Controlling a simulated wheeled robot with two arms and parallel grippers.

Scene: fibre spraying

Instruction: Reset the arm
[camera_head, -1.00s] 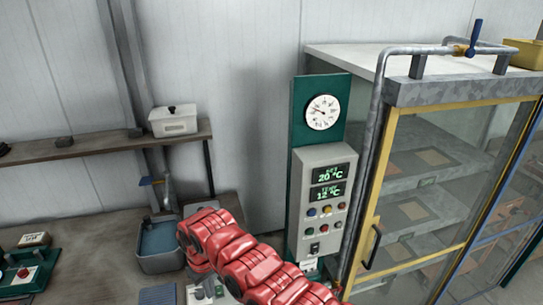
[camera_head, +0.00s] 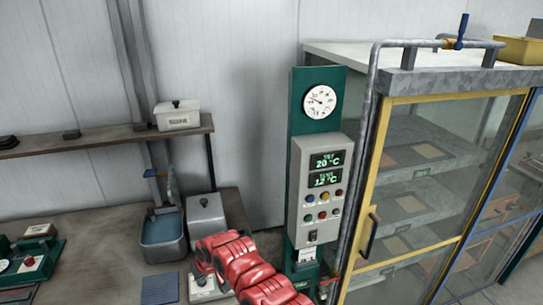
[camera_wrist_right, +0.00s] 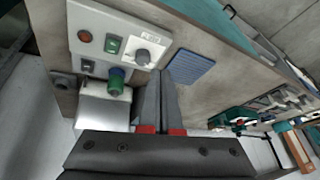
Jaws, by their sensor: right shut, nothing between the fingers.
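My right arm (camera_head: 245,268), red and jointed, comes in at the bottom of the head view and reaches over the bench area. Its gripper cannot be made out clearly there. In the right wrist view, the right gripper (camera_wrist_right: 160,88) shows two grey fingers pressed together with nothing between them. The fingers point toward a pale control panel (camera_wrist_right: 112,38) with a knob, switches and a red button, and appear apart from it. My left gripper is not in view.
A bench holds a grey basin (camera_head: 163,236), a grey lidded box (camera_head: 206,222) and a blue ribbed pad (camera_head: 160,289). A white box (camera_head: 177,116) sits on the shelf. A green-backed gauge panel (camera_head: 317,158) and glass-doored cabinet (camera_head: 416,205) stand on the right.

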